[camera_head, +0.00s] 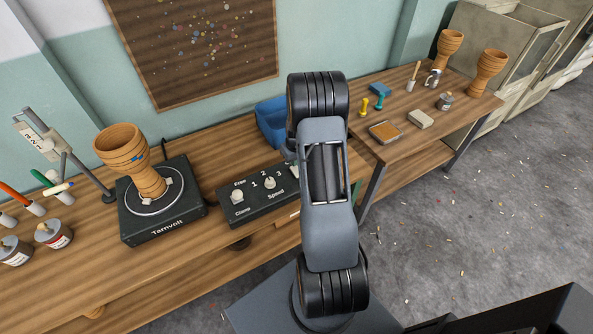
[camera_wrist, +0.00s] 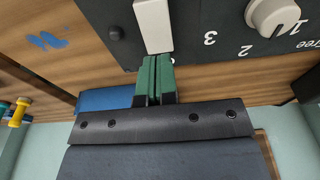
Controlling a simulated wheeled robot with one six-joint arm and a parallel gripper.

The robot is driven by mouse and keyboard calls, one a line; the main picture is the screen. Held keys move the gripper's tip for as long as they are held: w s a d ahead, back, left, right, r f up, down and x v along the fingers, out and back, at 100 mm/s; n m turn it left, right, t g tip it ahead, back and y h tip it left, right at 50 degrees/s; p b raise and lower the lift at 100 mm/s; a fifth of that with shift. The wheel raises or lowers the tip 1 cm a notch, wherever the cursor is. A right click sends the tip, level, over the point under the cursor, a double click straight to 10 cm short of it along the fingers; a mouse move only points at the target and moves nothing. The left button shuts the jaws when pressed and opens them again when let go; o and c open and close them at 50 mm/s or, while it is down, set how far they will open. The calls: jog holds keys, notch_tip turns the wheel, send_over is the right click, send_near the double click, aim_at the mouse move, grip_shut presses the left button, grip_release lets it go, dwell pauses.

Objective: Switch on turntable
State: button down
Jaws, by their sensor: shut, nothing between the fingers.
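The turntable (camera_head: 133,228) is a black box marked Tarnvolt, with a wooden goblet drum (camera_head: 122,146) standing on its round plate. The dark control box (camera_head: 254,210) beside it has a Clamp knob (camera_head: 237,197) and a Speed knob (camera_head: 270,183); a knob also shows in the wrist view (camera_wrist: 272,14). A white rectangular switch (camera_wrist: 153,24) is on the box, just beyond my fingertips. My gripper (camera_wrist: 156,60) is shut and empty, its green fingers together at the switch's near end. Whether they touch it I cannot tell. In the head view my arm hides most of the gripper.
A blue bin (camera_head: 270,122) stands behind the control box. Paint tins (camera_head: 53,234) and a lamp-like stand (camera_head: 75,172) are at the left. A second table on the right holds two goblet drums (camera_head: 448,48), a sponge (camera_head: 420,119) and small tools.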

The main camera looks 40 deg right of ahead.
jog(key=shift+f+b, duration=1.05)
jog(key=shift+f, duration=0.15)
dwell(0.6)
jog(key=shift+r, duration=0.1)
jog(key=shift+r+p, duration=2.05)
jog(key=shift+r, duration=1.35)
